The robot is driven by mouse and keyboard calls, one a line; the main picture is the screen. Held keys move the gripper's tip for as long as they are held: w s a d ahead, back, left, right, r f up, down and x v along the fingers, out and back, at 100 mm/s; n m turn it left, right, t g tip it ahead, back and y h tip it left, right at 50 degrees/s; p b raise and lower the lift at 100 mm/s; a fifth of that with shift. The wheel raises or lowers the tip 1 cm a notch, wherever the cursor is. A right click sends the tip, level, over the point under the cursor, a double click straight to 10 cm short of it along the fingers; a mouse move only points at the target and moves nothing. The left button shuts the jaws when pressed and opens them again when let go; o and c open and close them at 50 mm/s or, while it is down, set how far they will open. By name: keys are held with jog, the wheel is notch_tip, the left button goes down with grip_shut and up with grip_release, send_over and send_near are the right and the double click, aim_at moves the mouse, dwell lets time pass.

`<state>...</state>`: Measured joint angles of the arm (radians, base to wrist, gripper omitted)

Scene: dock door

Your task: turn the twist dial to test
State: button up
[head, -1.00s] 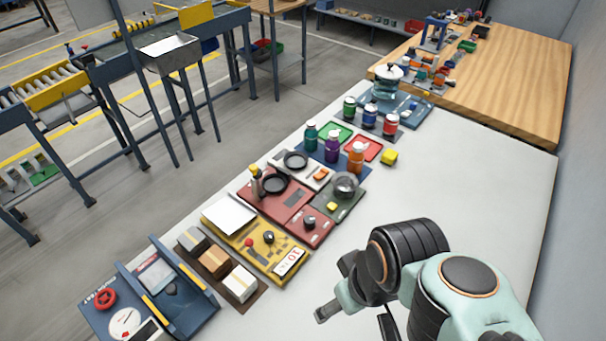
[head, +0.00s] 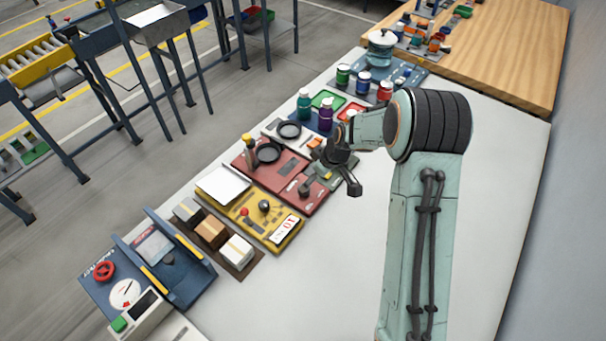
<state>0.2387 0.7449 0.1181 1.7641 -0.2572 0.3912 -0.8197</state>
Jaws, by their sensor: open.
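Two black knobs could be the twist dial; no label is readable at this size. One black knob (head: 264,206) stands on the yellow panel (head: 242,214), beside a red-topped knob and a display. The other dark knob (head: 305,190) is on the red panel (head: 283,172), close to my gripper in the picture. I cannot tell whether a finger touches the knob.
Colored bottles (head: 325,115) stand behind my gripper. Boxes on a brown mat (head: 210,233) and a blue station with a red wheel (head: 104,271) are at front left. The white table (head: 300,290) is clear in front and right. A wooden bench (head: 520,75) stands behind.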

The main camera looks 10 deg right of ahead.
jog(key=x, duration=0.6)
grip_shut()
